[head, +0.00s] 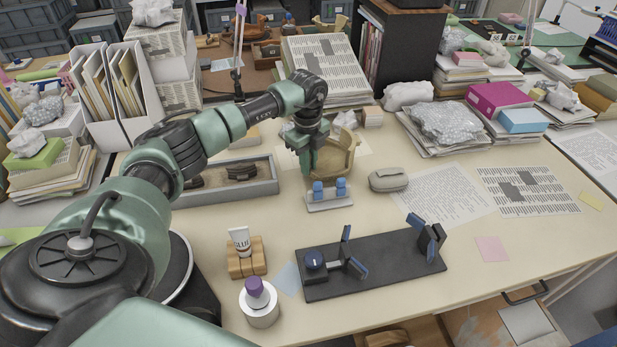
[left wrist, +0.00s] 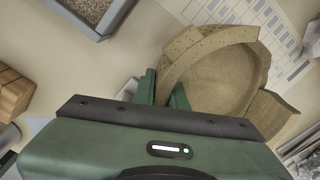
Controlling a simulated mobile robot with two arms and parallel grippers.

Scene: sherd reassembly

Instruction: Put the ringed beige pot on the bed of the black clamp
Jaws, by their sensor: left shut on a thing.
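The beige pot (head: 338,158) stands behind the middle of the desk, partly hidden by my left gripper. In the left wrist view the pot (left wrist: 225,85) looks open and broken at the rim. My left gripper (head: 307,160) points down at the pot's left side. In the left wrist view its green fingers (left wrist: 165,92) are shut on the pot's wall, one on each side. The black clamp (head: 385,272) lies at the front of the desk, with blue-faced jaws and a round knob. Its bed between the jaws is empty. My right gripper is not in view.
A small stand with two blue-capped bottles (head: 329,194) stands just in front of the pot. A grey case (head: 388,180) lies to its right. A grey tray (head: 262,183) with sherds is to the left. A glue tube (head: 241,241) and a purple-capped jar (head: 260,305) stand left of the clamp.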

